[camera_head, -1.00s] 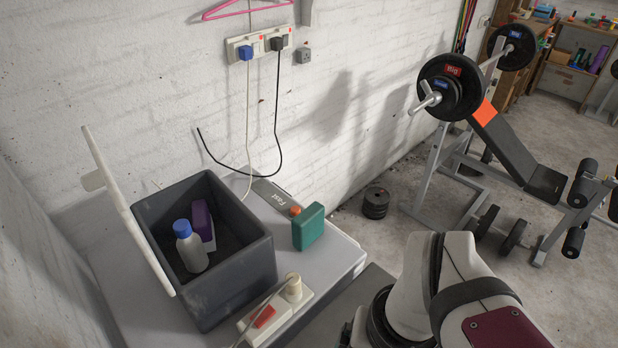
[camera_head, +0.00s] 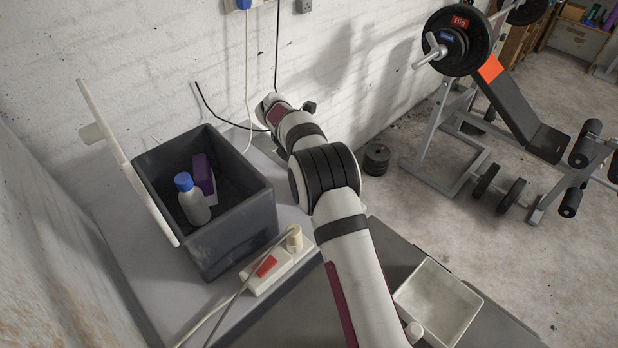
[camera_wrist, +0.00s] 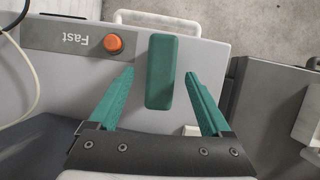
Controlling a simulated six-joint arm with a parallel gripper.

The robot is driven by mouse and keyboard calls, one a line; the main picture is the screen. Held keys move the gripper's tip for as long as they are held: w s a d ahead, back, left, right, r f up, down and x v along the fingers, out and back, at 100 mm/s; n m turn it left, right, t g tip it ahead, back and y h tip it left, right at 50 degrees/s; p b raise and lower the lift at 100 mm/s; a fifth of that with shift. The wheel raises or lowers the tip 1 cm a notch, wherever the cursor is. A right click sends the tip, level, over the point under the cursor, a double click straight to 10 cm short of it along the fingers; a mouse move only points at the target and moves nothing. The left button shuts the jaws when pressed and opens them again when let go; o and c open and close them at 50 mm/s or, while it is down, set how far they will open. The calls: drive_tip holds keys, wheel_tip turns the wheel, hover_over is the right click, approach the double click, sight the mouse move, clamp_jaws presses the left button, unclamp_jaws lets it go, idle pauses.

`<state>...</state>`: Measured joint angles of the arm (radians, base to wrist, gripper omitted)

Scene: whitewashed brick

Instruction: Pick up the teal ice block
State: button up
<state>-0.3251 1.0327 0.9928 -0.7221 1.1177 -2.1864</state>
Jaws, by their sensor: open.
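The teal ice block (camera_wrist: 160,72) stands on the pale grey lid top (camera_wrist: 205,62) of the chest in the wrist view, beside an orange button. My gripper (camera_wrist: 160,80) is open, its two teal fingers pointing at the block. In the head view my arm hides the block and the gripper fingers.
An open dark grey bin (camera_head: 240,225) holds a white bottle with a blue cap (camera_head: 192,200) and a purple item (camera_head: 203,174). A power strip (camera_head: 277,263) with a cable lies in front. An orange button (camera_wrist: 113,43) is near the block. A pale tray (camera_head: 438,302) sits right.

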drive_tip(key=x, duration=0.6)
drive_tip(key=shift+f, duration=0.2)
idle(0.4)
clamp_jaws()
idle(0.3)
